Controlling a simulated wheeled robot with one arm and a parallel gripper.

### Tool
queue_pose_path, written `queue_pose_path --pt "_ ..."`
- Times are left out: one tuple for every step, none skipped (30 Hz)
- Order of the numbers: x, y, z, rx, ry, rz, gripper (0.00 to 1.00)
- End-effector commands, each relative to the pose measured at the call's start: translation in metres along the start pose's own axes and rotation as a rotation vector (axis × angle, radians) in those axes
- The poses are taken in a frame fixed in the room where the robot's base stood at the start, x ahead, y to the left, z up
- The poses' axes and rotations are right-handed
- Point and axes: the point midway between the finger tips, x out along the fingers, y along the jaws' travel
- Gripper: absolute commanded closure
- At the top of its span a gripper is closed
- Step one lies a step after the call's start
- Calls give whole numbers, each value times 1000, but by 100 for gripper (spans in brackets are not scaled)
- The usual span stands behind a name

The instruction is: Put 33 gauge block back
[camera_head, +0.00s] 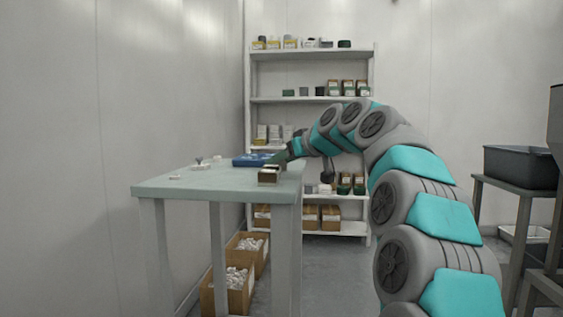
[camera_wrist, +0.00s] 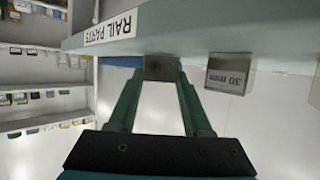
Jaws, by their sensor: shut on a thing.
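My gripper (camera_wrist: 160,72) is shut on a small grey-brown block (camera_wrist: 160,68), held between the two green fingertips. Its number is not readable, so I cannot tell from its face that it is the 33 gauge block. A second block (camera_wrist: 228,75), marked "30 mm", sits on the table to the right in the wrist view, apart from the fingers. In the head view my gripper (camera_head: 281,157) is over the table's right end, beside a small dark and tan block (camera_head: 268,175). The held block cannot be made out clearly there.
The pale green table (camera_head: 200,186) carries a "RAIL PARTS" label (camera_wrist: 111,27) on its edge. A blue tray (camera_head: 243,161) lies near the gripper, with small white parts (camera_head: 200,167) to its left. A stocked shelf (camera_head: 310,99) stands behind. The table's front middle is clear.

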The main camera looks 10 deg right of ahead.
Motion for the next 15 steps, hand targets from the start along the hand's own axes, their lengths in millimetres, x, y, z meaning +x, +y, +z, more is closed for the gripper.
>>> queue_pose_path --pt "0 0 0 0 1 0 100" --pt "0 0 0 0 1 0 100" --pt "0 0 1 0 1 0 100" --pt "1 0 2 0 1 0 100" --pt "1 0 3 0 1 0 100" --pt "1 0 3 0 0 0 48" --pt "1 0 3 0 1 0 45" --pt "1 0 3 0 0 0 42" --pt "1 0 3 0 0 0 37" --pt "1 0 3 0 0 0 34" --pt "1 0 3 0 0 0 30" --pt "1 0 3 0 0 0 26" --pt "1 0 3 1 0 0 22" --pt "1 0 3 1 0 0 21" --pt "1 0 3 1 0 0 21"
